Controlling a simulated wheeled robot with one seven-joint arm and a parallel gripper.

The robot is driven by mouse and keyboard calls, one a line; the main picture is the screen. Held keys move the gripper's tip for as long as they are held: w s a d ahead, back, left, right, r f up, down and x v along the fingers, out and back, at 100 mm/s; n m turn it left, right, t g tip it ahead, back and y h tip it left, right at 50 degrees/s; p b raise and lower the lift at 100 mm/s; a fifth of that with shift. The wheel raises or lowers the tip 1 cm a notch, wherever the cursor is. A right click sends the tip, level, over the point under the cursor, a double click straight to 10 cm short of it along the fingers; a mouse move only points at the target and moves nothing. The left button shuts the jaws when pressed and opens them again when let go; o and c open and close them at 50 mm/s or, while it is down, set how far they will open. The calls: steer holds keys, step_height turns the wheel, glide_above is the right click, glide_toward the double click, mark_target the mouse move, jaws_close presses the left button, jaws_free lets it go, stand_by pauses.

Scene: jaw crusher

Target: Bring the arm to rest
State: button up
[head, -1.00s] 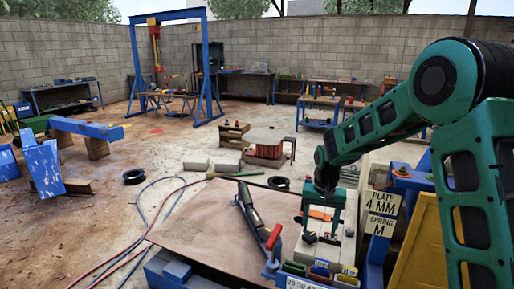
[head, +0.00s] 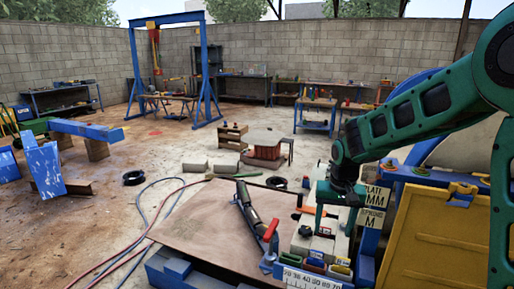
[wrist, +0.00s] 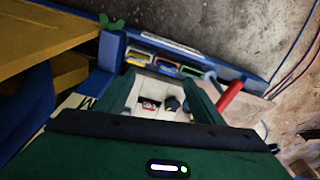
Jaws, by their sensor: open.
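My gripper (head: 335,226) hangs below my green arm at the lower right of the head view, with its fingers pointing down. It is open, with the two fingers apart. In the wrist view my gripper (wrist: 163,98) shows nothing clamped between its fingers. A pale block (head: 308,247) lies below and beside the fingers. Small red and dark pieces (wrist: 160,104) show beyond the gap in the wrist view. I cannot tell how far the fingertips are from them.
A blue rack (head: 318,272) with coloured slots stands just in front. A red-handled tool (head: 271,230) lies left on a brown board (head: 200,232). Open floor lies further left.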

steer(key=s+d+r+n+t, duration=0.1)
steer(key=s+d+r+t, duration=0.2)
steer(key=s, duration=0.6)
steer(key=s+d+r+n, duration=0.1)
steer(key=s+d+r, duration=0.3)
steer(key=s, duration=0.5)
steer(key=s+d+m+g, duration=0.2)
steer(key=s+d, duration=0.3)
steer(key=s, duration=0.3)
steer(key=s+d+f+m+g, duration=0.1)
steer(key=s+d+m+g, duration=0.1)
steer(key=s+d, duration=0.3)
steer(key=s+m, duration=0.1)
steer(key=s, duration=0.2)
steer(key=shift+d+f+m, duration=0.2)
steer(key=shift+d+m, duration=0.2)
